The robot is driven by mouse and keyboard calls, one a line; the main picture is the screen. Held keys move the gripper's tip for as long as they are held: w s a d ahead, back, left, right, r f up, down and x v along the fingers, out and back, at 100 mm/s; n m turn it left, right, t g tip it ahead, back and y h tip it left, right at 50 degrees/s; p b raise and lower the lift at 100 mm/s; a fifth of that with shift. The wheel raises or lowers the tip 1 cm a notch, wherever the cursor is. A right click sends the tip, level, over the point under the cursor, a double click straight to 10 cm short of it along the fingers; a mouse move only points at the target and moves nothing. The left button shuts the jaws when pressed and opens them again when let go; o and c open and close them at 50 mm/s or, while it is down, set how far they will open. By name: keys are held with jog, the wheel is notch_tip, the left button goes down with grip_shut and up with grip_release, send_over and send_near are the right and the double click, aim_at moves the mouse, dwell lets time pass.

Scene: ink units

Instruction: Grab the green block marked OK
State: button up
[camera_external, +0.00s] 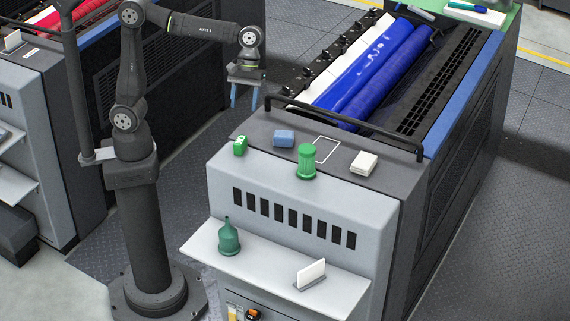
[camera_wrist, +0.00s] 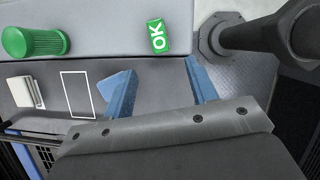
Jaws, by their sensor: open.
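In the external view the green block (camera_external: 240,145) is at the left corner of that top. My gripper (camera_external: 245,103) is open and empty, above and behind the block. In the wrist view its two blue fingers (camera_wrist: 160,78) are spread apart, and the block is beyond their tips, with a gap. Nothing is between the fingers.
A blue block (camera_external: 284,139), a green cylinder (camera_external: 307,162) and a white block (camera_external: 364,163) share the top, around a white outlined rectangle (camera_external: 327,149). A black rail (camera_external: 345,122) runs behind them. A green funnel (camera_external: 229,238) stands on the lower shelf.

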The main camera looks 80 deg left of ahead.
aim_at(241, 139)
jog(key=x, duration=1.3)
jog(key=shift+d+f, duration=0.1)
jog(key=shift+d, duration=0.05)
jog(key=c, duration=1.1)
